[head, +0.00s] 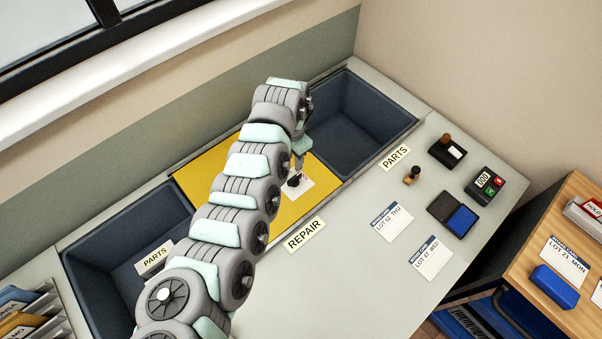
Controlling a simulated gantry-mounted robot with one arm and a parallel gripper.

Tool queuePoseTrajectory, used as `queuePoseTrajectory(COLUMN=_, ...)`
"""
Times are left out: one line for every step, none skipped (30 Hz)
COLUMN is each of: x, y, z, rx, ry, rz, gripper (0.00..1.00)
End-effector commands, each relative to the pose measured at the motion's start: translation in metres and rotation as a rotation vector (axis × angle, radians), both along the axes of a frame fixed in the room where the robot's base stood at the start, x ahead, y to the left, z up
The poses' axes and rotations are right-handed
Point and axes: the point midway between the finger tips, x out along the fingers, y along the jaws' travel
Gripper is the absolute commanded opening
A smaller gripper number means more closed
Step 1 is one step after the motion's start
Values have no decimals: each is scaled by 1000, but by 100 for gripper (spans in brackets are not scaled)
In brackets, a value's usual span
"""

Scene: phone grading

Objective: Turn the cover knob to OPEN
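A yellow cover (208,172) lies between two dark bins, behind the REPAIR label (304,234). A small dark knob (294,181) sits on a white plate (303,189) at the cover's front right. My arm reaches across the cover, and my gripper (299,166) points down just above or at the knob. Whether it touches the knob, and whether its fingers are open or shut, is too small to tell. My arm hides much of the cover, and the knob's markings are not readable.
An open dark bin (383,108) stands right of the cover, another (88,262) left. On the counter's right lie a stamp (412,174), lot cards (392,222), a blue ink pad (461,219), a counter device (484,185) and a black box (447,152).

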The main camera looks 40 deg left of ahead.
Motion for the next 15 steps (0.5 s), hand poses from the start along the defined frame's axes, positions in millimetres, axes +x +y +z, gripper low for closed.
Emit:
queuePoseTrajectory(x=0, y=-1, z=-9, rx=-1, ry=2, rz=-1, gripper=35)
queuePoseTrajectory(x=-1, y=-1, z=-15, rx=-2, ry=3, rz=0, gripper=35)
queuePoseTrajectory(x=-1, y=-2, z=-23, rx=-2, ry=5, rz=-1, gripper=35)
queuePoseTrajectory(x=-1, y=-2, z=-30, rx=-3, ry=6, rz=-1, gripper=35)
queuePoseTrajectory(x=0, y=-2, z=-36, rx=-3, ry=3, rz=-2, gripper=35)
queuePoseTrajectory(x=0, y=-2, z=-44, rx=-3, ry=2, rz=-1, gripper=35)
queuePoseTrajectory(x=0, y=-2, z=-50, rx=-2, ry=2, rz=0, gripper=35)
queuePoseTrajectory(x=0, y=-2, z=-56, rx=-2, ry=2, rz=-2, gripper=35)
queuePoseTrajectory(x=0, y=-2, z=-63, rx=-1, ry=2, rz=-1, gripper=35)
queuePoseTrajectory(x=0, y=-1, z=-68, rx=-1, ry=1, rz=0, gripper=35)
queuePoseTrajectory(x=0, y=-2, z=-73, rx=-1, ry=0, rz=-1, gripper=35)
queuePoseTrajectory(x=1, y=-2, z=-79, rx=-2, ry=0, rz=-1, gripper=35)
queuePoseTrajectory(x=0, y=-3, z=-83, rx=-2, ry=0, rz=-1, gripper=35)
queuePoseTrajectory(x=0, y=-2, z=-86, rx=-2, ry=1, rz=-1, gripper=35)
queuePoseTrajectory(x=0, y=-2, z=-89, rx=-2, ry=1, rz=1, gripper=35)
